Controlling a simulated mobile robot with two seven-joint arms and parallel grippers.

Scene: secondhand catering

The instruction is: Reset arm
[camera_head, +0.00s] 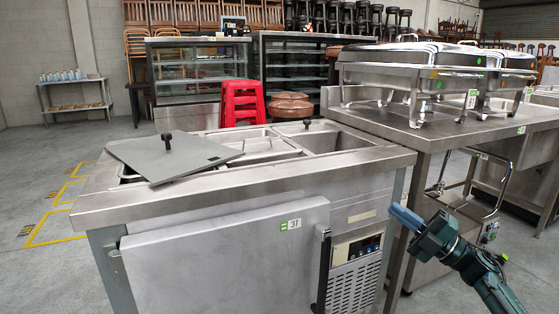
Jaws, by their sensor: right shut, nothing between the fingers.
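My right gripper (405,216) is at the lower right, in front of the right front corner of the steel bain-marie counter (250,183). Its blue fingers are shut with nothing between them and point up and left. My teal right arm comes in from the bottom right. My left gripper is not in view.
A grey lid (172,152) lies askew over the counter's left wells. A steel bench (450,130) with chafing dishes (410,75) stands at the right. Red stools (243,103) and glass cabinets (200,72) stand behind.

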